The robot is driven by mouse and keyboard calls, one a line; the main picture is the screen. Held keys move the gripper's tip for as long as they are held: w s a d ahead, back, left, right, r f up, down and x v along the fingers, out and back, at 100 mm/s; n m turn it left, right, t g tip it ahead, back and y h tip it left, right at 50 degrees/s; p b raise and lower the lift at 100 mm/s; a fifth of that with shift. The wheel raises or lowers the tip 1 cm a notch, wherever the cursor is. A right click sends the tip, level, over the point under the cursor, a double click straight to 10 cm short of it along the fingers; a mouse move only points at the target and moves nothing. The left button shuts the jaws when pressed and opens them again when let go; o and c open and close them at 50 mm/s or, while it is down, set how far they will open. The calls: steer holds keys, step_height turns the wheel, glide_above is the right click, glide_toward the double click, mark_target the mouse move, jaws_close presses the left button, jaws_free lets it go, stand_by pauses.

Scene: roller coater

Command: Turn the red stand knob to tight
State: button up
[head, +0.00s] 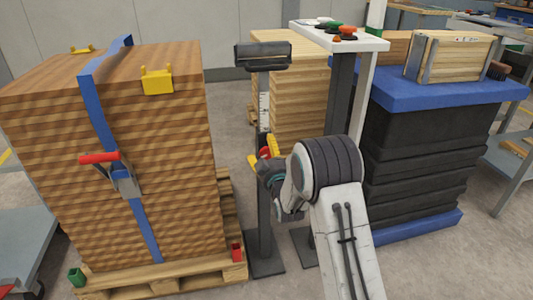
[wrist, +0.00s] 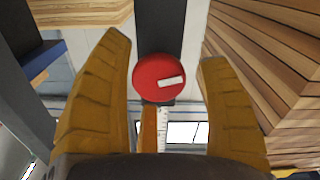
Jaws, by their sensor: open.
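The red stand knob (wrist: 160,76) is round with a white bar mark, tilted slightly up to the right in the wrist view. It sits on the dark post of a stand (head: 264,195) with a roller top and a pale scale. My gripper (wrist: 165,50) is open, with one yellow finger on each side of the knob and visible gaps to both. In the head view my gripper (head: 262,154) is at the post, and a bit of red shows between its fingers; most of the knob is hidden there.
A strapped wooden stack (head: 170,215) on a pallet (head: 165,284) stands close on the left. A dark stack with a blue top (head: 440,92) is further right. The floor between is narrow.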

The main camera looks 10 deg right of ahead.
steer(key=shift+c, duration=0.3)
steer(key=shift+r, duration=0.1)
steer(key=c, duration=1.1)
